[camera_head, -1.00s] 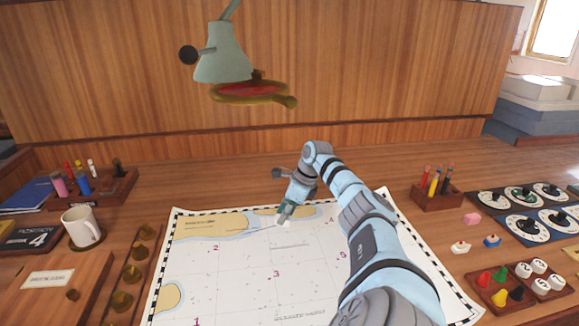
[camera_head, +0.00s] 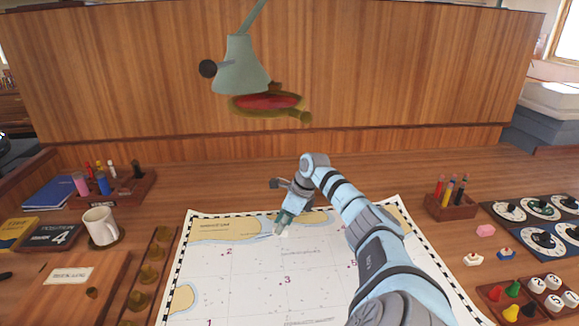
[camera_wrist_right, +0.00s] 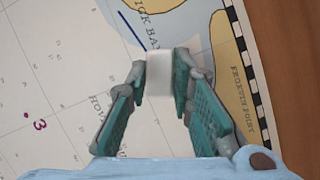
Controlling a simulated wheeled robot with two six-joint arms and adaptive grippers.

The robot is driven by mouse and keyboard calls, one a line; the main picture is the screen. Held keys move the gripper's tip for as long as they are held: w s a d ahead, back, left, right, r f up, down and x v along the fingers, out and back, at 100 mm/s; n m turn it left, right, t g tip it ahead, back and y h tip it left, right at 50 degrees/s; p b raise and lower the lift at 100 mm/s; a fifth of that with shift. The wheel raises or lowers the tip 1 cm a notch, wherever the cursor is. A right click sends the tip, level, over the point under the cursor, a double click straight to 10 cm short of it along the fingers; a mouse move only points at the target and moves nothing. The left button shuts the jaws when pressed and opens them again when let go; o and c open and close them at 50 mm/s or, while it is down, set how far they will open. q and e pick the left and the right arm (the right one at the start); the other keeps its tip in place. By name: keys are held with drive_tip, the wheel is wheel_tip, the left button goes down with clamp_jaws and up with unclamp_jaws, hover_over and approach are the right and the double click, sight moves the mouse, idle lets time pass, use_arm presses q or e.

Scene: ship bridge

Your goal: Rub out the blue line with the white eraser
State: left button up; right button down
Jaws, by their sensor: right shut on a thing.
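The white eraser (camera_wrist_right: 159,75) is between the fingertips of my right gripper (camera_wrist_right: 160,86), which is shut on it. In the head view my right gripper (camera_head: 284,221) points down over the upper middle of the chart (camera_head: 255,275), with the eraser (camera_head: 279,230) at its tips. I cannot tell whether the eraser touches the paper. A short dark blue line (camera_wrist_right: 132,33) shows in the wrist view, slanting just beyond the eraser's upper left corner. Its nearer end may be hidden by the eraser. My left gripper is not in view.
A lamp (camera_head: 238,68) hangs above the chart. A mug (camera_head: 100,226) and a row of brass pieces (camera_head: 150,272) stand left of the chart. A pencil holder (camera_head: 452,205), small erasers and dials are at the right. The chart's middle is clear.

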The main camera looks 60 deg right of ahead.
drive_tip(key=shift+w, duration=0.15)
drive_tip(key=shift+w+a+r+p, duration=0.1)
drive_tip(key=shift+w+a+p, duration=0.4)
drive_tip(key=shift+a, duration=0.4)
drive_tip(key=shift+w+a, duration=0.15)
drive_tip(key=shift+w, duration=0.15)
drive_tip(key=shift+a, duration=0.1)
drive_tip(key=shift+w+a, duration=0.45)
drive_tip(key=shift+a, duration=0.1)
drive_tip(key=shift+w+a, duration=0.3)
drive_tip(key=shift+w+a, duration=0.1)
drive_tip(key=shift+a, duration=0.05)
